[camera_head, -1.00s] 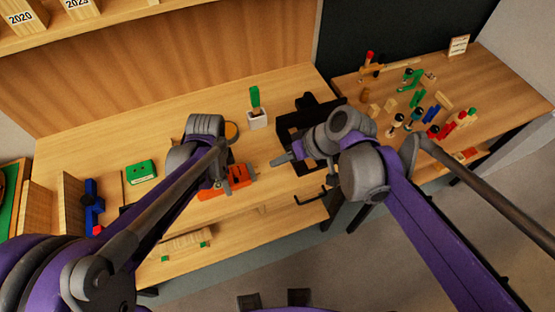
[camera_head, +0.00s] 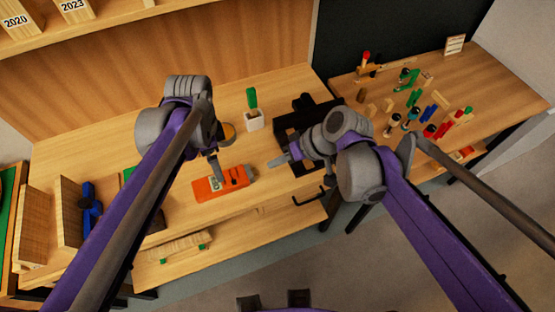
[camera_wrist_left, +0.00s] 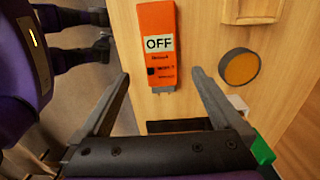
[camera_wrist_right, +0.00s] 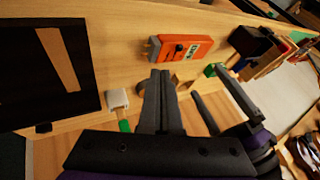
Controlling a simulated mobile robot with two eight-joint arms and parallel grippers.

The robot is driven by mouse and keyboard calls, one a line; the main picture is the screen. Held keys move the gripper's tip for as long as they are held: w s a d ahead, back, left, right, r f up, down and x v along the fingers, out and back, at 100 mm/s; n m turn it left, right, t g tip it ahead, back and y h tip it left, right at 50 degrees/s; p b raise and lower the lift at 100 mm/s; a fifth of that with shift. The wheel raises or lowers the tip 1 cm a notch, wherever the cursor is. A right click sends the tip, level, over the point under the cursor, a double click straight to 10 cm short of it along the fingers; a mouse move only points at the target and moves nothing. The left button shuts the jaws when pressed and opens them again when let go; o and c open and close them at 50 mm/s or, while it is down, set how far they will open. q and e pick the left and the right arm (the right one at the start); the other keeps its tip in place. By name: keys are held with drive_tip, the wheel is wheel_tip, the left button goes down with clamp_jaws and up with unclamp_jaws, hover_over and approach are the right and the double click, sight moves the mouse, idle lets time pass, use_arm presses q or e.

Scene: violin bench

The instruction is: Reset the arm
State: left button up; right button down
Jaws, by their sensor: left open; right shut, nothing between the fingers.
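My left gripper (camera_head: 215,168) is open and empty, above the back edge of an orange device (camera_head: 207,188) on the bench. In the left wrist view the open fingers (camera_wrist_left: 160,78) point toward the orange device (camera_wrist_left: 155,20), which bears a white "OFF" label. No finger visibly touches it.
A black frame (camera_head: 290,135) is at the bench's right end. A side table (camera_head: 470,85) holds several small coloured pieces. Blue and wooden items (camera_head: 90,205) stand at the left.

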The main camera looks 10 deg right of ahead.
use_arm(q)
drive_tip(key=s+a+f+n+t, duration=0.2)
drive_tip(key=s+a+n, duration=0.1)
drive_tip(key=s+n, duration=0.3)
drive_tip(key=s+a+f+n+t, duration=0.2)
drive_tip(key=s+a+n+t, duration=0.1)
drive_tip(key=s+n, duration=0.4)
drive_tip(key=shift+a+f+n+t, duration=0.3)
drive_tip(key=shift+f+n, duration=0.1)
drive_tip(key=shift+n, duration=0.5)
use_arm(e)
drive_tip(key=s+d+f+m+t+h, duration=0.2)
drive_tip(key=s+d+f+m+h, duration=0.2)
drive_tip(key=s+d, duration=0.6)
drive_tip(key=d+f+h, duration=0.1)
drive_tip(key=d+h, duration=0.1)
drive_tip(key=d, duration=0.1)
drive_tip(key=shift+s+d+t+h, duration=0.15)
drive_tip(key=shift+s+t+h, duration=0.05)
drive_tip(key=shift+t+h, duration=0.2)
drive_tip(key=shift+f, duration=0.1)
